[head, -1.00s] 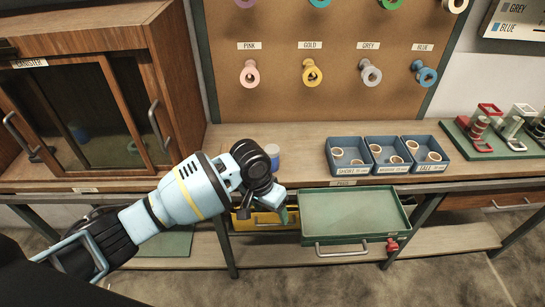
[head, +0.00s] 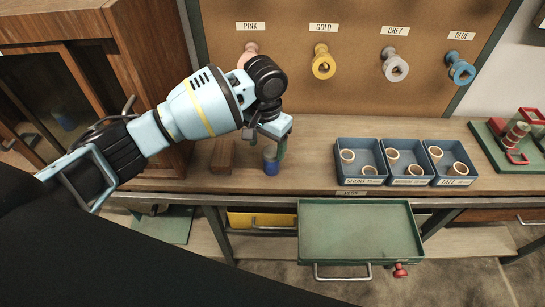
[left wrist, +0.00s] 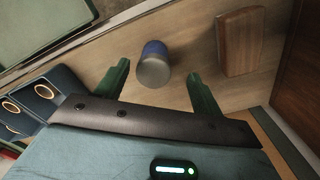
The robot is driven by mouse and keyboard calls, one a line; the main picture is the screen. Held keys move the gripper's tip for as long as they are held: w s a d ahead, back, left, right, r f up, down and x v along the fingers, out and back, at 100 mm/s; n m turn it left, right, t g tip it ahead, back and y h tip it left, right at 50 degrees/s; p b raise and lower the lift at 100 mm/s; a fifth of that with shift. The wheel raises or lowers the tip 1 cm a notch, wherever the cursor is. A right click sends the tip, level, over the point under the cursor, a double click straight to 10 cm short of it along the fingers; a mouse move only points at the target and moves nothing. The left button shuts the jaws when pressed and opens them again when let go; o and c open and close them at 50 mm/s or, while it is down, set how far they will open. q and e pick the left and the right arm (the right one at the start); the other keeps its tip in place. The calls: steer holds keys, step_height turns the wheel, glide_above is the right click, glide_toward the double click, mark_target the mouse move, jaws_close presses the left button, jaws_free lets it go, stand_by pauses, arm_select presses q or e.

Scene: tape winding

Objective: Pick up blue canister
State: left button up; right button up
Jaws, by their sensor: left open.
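The blue canister (head: 271,165) stands upright on the workbench, left of the blue trays; it has a blue body and a grey top. My left gripper (head: 268,148) is over it in the head view and hides part of its top. In the left wrist view the canister (left wrist: 154,64) shows between and just beyond the two green fingertips of my open left gripper (left wrist: 155,80), with a gap on both sides. My right gripper is not in view.
A brown wooden block (left wrist: 237,42) lies beside the canister, and the wooden cabinet (head: 150,60) stands to the left. Three blue trays (head: 365,180) with rings sit to the right. An open green drawer (head: 360,235) juts out below the bench edge.

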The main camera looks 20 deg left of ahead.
mark_target(272, 161)
arm_select(q)
step_height(272, 161, down, 2)
steer(key=shift+w+d+f, duration=0.1)
steer(key=shift+f, duration=0.35)
steer(key=f, duration=0.3)
steer(key=f+b, duration=0.1)
steer(key=shift+w+d+f, duration=0.25)
steer(key=shift+d+f, duration=0.1)
steer(key=shift+f, duration=0.05)
steer(key=c, duration=1.1)
steer(key=shift+r, duration=0.1)
